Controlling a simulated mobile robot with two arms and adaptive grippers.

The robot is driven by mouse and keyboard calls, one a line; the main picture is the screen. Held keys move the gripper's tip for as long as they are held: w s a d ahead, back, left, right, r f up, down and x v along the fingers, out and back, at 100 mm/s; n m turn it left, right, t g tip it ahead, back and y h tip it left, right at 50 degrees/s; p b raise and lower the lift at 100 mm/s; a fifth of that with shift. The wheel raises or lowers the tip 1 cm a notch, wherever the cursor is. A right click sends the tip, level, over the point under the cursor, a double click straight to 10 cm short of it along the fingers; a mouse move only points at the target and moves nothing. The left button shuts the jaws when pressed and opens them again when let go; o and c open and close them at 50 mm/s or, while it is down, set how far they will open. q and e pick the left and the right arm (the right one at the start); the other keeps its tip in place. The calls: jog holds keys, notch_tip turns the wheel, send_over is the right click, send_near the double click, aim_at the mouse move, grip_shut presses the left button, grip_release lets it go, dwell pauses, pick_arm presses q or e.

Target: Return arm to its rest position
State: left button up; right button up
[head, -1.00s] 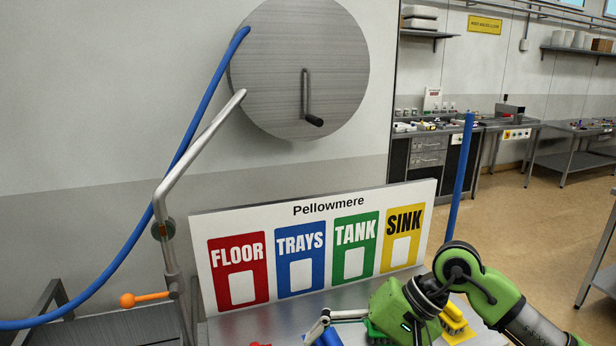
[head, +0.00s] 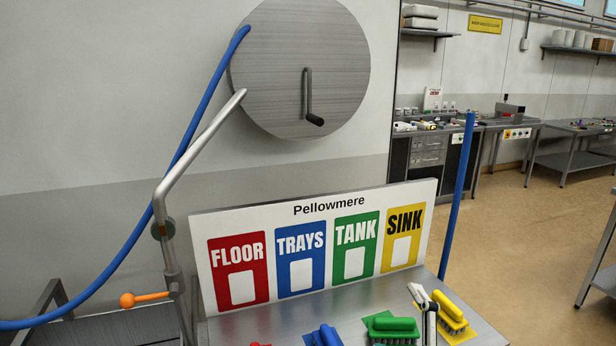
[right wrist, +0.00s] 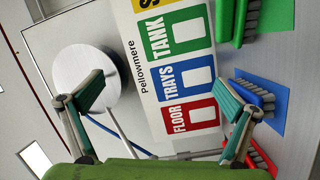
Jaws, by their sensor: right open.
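My right gripper (head: 425,303) shows only as grey fingers at the bottom of the head view, between the green brush (head: 392,324) and the yellow brush (head: 449,307). In the right wrist view its two fingers (right wrist: 165,100) are wide apart, with nothing held between them. The blue brush (right wrist: 252,95) and the red brush (right wrist: 258,155) lie beyond the right-hand finger in that view. The rest of my right arm is outside the head view. My left gripper is not in view.
The Pellowmere board (head: 335,208) with FLOOR, TRAYS, TANK and SINK panels stands behind the brushes on a steel table (head: 290,320). A blue post (head: 458,195) rises at the right. A bent pipe with an orange lever (head: 140,299) stands left. Open floor lies right.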

jog(key=s+d+f+m+g+h, duration=0.1)
jog(key=s+d+f+m+g, duration=0.1)
jog(key=s+f+m+g, duration=0.45)
jog(key=s+d+f+m+g+h, duration=0.1)
jog(key=s+d+f+m, duration=0.2)
jog(key=f, duration=0.7)
jog(key=s+f+m+g+y, duration=0.1)
jog(key=s+f+m+g, duration=0.5)
jog(key=s, duration=1.1)
jog(key=s+a+f+n+g, duration=0.1)
jog(key=s+f+n+g, duration=0.15)
jog(key=f, duration=2.75)
jog(key=s+d+f+g, duration=0.1)
jog(key=s+d+f, duration=0.2)
jog(key=s+f, duration=1.2)
jog(key=s, duration=0.2)
jog(key=shift+s+f, duration=0.3)
jog(key=shift+s, duration=0.05)
